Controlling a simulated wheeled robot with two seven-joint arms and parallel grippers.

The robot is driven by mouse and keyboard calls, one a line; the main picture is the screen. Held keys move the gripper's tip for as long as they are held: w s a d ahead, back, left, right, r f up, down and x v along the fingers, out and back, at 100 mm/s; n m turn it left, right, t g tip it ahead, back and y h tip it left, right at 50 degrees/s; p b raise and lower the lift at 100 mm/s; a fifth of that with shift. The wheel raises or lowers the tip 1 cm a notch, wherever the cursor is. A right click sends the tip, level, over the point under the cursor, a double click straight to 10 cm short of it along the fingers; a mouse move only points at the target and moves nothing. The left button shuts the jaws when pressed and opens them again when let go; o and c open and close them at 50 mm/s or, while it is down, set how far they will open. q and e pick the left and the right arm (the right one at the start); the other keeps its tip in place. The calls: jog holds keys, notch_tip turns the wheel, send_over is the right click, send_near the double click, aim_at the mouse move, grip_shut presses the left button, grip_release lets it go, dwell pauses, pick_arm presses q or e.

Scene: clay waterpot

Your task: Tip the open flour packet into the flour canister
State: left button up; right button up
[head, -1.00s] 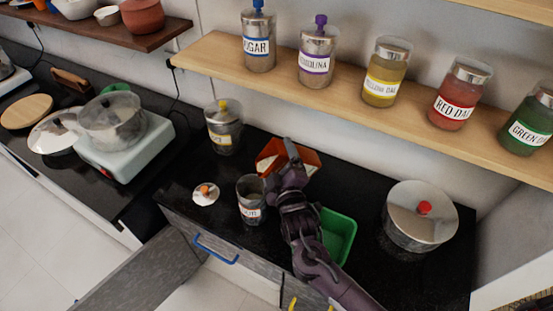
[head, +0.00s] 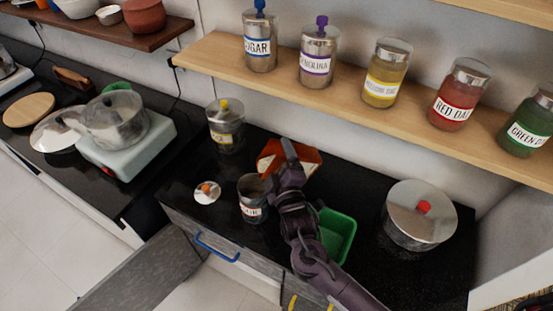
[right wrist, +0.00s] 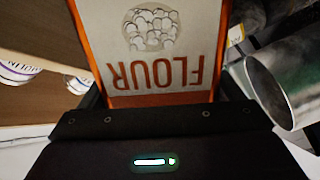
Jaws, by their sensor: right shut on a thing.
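The orange flour packet (head: 271,157) is tilted in the head view, just behind and right of the flour canister. My right gripper (head: 289,160) is shut on it. In the right wrist view the packet (right wrist: 155,45) fills the top middle, its FLOUR print upside down. The flour canister (head: 252,199) stands lidless on the black counter; its label is partly hidden by my gripper arm. A metal canister (right wrist: 290,78) with an open mouth shows at the right of the wrist view, apart from the packet. Whether flour is falling cannot be seen. My left gripper is out of view.
A lid with an orange knob (head: 207,192) lies left of the canister. A yellow-knobbed jar (head: 225,128) stands behind. A green tray (head: 338,236) and lidded steel pot (head: 421,215) are to the right. A shelf of jars (head: 210,58) hangs above.

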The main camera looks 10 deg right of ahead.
dwell(0.7)
jog(key=shift+r+n+p, duration=0.1)
jog(key=shift+n+p, duration=0.3)
jog(key=shift+p, duration=0.15)
jog(key=shift+a+n, duration=0.15)
jog(key=shift+n, duration=0.15)
jog(key=shift+p, duration=0.4)
jog(key=shift+a+r+n+p, duration=0.2)
jog(key=shift+r+n+p, duration=0.05)
jog(key=shift+n+p, duration=0.45)
dwell(0.5)
jog(key=shift+a+r+n+p, duration=0.15)
jog(key=shift+r+n+p, duration=0.1)
jog(key=shift+n+p, duration=0.25)
jog(key=shift+a, duration=0.1)
